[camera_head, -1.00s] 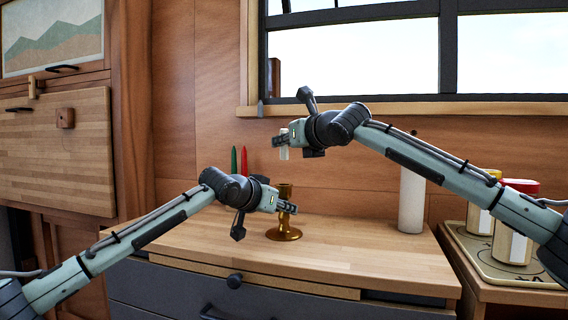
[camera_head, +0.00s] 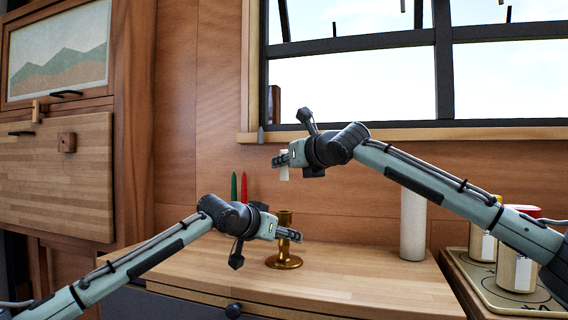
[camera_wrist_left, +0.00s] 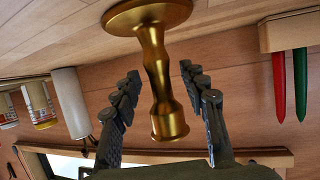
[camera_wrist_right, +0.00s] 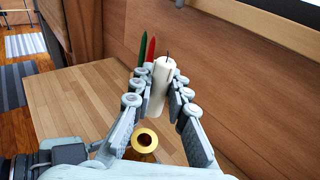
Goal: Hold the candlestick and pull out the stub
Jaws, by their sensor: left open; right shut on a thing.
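The brass candlestick (camera_head: 284,259) stands upright on the wooden counter, and its empty cup (camera_wrist_right: 145,138) shows in the right wrist view. My left gripper (camera_head: 292,235) is open at its stem; in the left wrist view the open fingers (camera_wrist_left: 150,100) lie on either side of the candlestick (camera_wrist_left: 162,80), with gaps showing. My right gripper (camera_head: 280,160) is shut on the white candle stub (camera_wrist_right: 160,88), above the candlestick and apart from it. The stub also shows in the head view (camera_head: 284,173), upright with a dark wick.
A green candle (camera_head: 234,187) and a red candle (camera_head: 244,188) stand behind the left gripper. A white cylinder (camera_head: 413,225) stands at the counter's back right. Jars (camera_head: 516,262) stand on a tray further right. The counter's front right (camera_head: 370,285) is clear.

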